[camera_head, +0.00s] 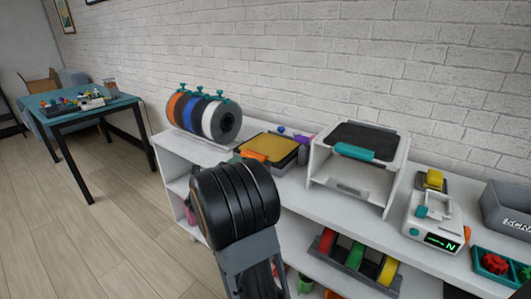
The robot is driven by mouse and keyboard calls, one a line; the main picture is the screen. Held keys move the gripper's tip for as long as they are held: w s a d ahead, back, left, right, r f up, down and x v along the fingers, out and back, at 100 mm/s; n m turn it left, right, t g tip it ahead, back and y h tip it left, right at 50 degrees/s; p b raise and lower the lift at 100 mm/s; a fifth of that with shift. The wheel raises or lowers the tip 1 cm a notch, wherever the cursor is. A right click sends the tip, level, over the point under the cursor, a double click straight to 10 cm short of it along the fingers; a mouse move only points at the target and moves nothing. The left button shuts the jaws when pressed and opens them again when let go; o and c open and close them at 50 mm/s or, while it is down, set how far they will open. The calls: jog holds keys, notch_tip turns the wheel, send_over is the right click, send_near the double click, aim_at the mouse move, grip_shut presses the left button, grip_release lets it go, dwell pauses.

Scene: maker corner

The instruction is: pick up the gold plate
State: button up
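The gold plate (268,147) lies flat on a dark base on top of the white shelf unit, between the spool rack and the white box-shaped machine. Its top face is bare and mostly visible. My own dark arm rises in the foreground, below and in front of the plate in the picture. I cannot make out my gripper's fingers, and nothing is visibly held.
Colored spools (205,116) stand left of the plate, and a white open-fronted machine (357,155) stands close on its right. A small orange object (253,154) lies at its front left. A teal-topped table (70,106) stands far left, with clear floor before it.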

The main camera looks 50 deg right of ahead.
aim_at(247, 157)
jog(key=shift+b+x, duration=0.3)
jog(key=shift+x, duration=4.8)
jog(key=shift+w+a+r, duration=0.1)
jog(key=shift+w+r, duration=0.05)
jog(key=shift+c, duration=0.5)
grip_shut()
